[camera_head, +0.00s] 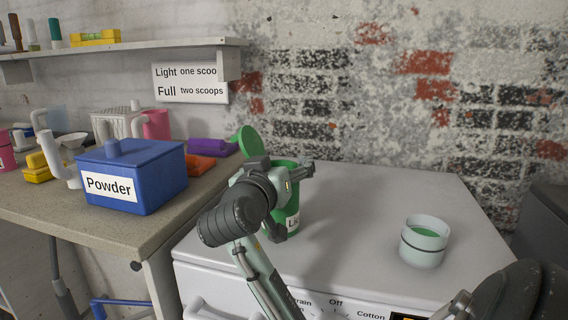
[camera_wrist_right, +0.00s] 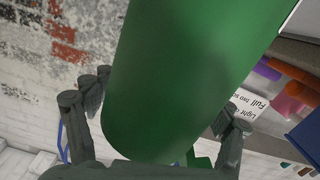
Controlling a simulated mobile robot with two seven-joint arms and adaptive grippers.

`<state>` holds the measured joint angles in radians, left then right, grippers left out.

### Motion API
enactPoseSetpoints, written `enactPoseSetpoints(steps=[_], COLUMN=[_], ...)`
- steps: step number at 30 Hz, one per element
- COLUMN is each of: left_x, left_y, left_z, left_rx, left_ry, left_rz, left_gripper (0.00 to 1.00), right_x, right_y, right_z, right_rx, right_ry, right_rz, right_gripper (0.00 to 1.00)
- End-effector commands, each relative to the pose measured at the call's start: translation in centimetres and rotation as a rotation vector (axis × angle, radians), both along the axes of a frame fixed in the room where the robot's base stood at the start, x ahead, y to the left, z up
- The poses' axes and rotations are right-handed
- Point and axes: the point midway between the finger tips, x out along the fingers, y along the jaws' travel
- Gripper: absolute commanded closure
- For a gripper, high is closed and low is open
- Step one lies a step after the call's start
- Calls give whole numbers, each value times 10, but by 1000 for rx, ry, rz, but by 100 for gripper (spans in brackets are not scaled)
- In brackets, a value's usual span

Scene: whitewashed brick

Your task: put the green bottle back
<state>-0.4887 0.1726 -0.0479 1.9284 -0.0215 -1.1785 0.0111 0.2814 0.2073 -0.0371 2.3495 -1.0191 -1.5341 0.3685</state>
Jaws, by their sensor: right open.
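The green bottle (camera_head: 290,208) stands on the white washing machine, mostly behind my right gripper. Part of a white label reading "Li" shows on its front. A round green lid (camera_head: 247,141) shows at its upper left, tilted up. My right gripper (camera_head: 291,198) is at the bottle, its fingers open. In the right wrist view the green bottle (camera_wrist_right: 185,75) fills the middle, with the fingers of the right gripper (camera_wrist_right: 168,102) on either side of it. A gap shows beside the right finger; contact on the left is unclear. My left gripper is not in view.
A pale cup (camera_head: 422,252) with green contents stands on the washing machine (camera_head: 350,200) at right. A blue "Powder" box (camera_head: 130,175) sits on the counter (camera_head: 130,228) at left. Purple and orange items lie behind it. A shelf (camera_head: 120,46) hangs above. The machine's top between bottle and cup is clear.

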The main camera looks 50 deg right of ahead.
Motion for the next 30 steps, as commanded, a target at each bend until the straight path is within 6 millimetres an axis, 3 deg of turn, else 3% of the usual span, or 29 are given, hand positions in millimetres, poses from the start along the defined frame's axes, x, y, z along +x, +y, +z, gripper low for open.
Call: enactPoseSetpoints(steps=[8, 14, 21, 30], left_x=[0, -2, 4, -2], left_y=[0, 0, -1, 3], left_z=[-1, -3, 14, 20], left_rx=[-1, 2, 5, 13], left_ry=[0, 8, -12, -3], left_rz=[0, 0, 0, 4], left_gripper=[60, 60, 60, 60], right_x=[-1, -15, -39, -54], right_y=[3, 32, 78, 106], right_z=[1, 1, 3, 6], right_rx=[1, 4, 4, 2], right_ry=[-1, -2, -2, -1], right_rz=[1, 4, 4, 1], right_gripper=[24, 24, 24, 24])
